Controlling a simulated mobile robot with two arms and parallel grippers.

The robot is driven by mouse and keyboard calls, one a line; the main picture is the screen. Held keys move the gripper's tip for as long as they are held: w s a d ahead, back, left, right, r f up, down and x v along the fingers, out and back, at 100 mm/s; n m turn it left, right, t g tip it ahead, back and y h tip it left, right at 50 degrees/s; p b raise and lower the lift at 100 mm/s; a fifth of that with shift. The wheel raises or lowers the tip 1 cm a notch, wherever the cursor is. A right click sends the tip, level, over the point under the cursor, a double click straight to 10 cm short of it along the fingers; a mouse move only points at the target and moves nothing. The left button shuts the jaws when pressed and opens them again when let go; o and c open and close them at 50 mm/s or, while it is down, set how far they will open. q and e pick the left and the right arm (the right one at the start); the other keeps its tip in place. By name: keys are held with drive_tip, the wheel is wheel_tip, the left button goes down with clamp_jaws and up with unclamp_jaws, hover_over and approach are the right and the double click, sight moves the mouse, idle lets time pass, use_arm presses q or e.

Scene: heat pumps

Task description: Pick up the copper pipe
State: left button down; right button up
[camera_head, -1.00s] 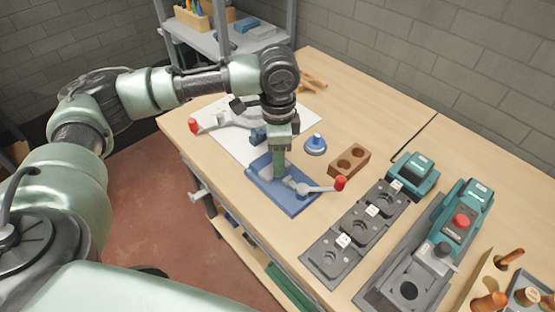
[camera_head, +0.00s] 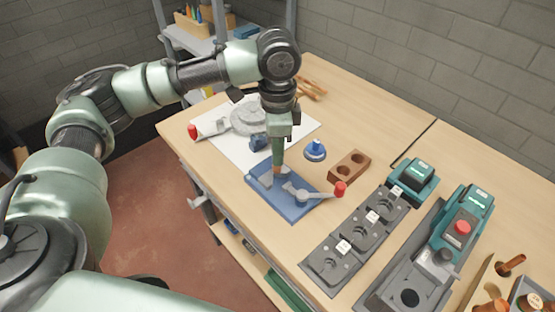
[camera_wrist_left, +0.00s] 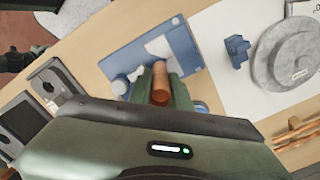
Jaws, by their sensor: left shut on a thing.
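My left gripper (camera_head: 277,162) is shut on a short copper pipe (camera_wrist_left: 160,85), which shows between the fingers in the left wrist view. In the head view only a small brownish end of the pipe (camera_head: 279,172) shows below the fingertips. The gripper points down over a blue fixture plate (camera_head: 292,211) with grey parts and a red-knobbed lever (camera_head: 318,195). I cannot tell for sure whether the pipe's lower end is clear of the fixture. My right gripper is not in view.
More copper-coloured pieces (camera_head: 314,90) lie at the back of the table. A round grey disc (camera_head: 250,115) rests on a white sheet. A blue-topped piece (camera_head: 316,148), a brown two-hole block (camera_head: 348,167) and a grey fixture strip (camera_head: 330,262) stand to the right.

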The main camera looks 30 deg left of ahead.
use_arm(q)
wheel_tip(320, 180, up, 16)
drive_tip(key=shift+p, duration=0.4)
